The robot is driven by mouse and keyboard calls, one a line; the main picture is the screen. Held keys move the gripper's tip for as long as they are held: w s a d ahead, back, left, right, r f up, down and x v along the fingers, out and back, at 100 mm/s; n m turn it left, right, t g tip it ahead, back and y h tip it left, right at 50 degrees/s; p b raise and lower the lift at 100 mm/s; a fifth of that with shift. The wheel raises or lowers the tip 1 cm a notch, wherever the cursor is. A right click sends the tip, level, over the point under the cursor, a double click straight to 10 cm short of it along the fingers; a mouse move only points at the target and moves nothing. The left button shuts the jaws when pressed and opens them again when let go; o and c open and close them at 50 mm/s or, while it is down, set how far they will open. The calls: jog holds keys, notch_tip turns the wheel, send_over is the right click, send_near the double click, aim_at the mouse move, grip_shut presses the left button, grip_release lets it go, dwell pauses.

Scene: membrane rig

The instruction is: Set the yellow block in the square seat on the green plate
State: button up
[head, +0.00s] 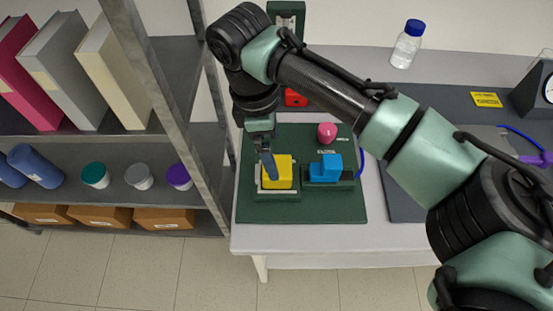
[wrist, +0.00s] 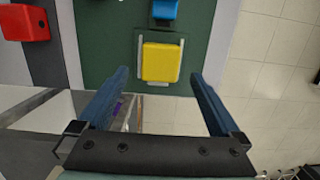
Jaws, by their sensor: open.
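The yellow block (head: 277,172) sits within the light-edged square seat (head: 262,190) at the front left of the green plate (head: 345,208). In the wrist view the yellow block (wrist: 161,62) lies inside the pale seat outline (wrist: 140,62), roughly square to it; whether it is fully down I cannot tell. My gripper (wrist: 160,92) is open, its two blue fingers apart, with the block just beyond and between the fingertips.
A blue block (head: 326,168) and a pink knob (head: 326,132) are on the same plate. A red object (head: 295,98) is behind. A metal shelf (head: 180,75) stands close on the left. A blue-capped bottle (head: 407,44) stands on the bench at the back.

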jog(key=r, duration=0.3)
jog(key=a+r, duration=0.1)
jog(key=r, duration=0.1)
jog(key=shift+r, duration=0.35)
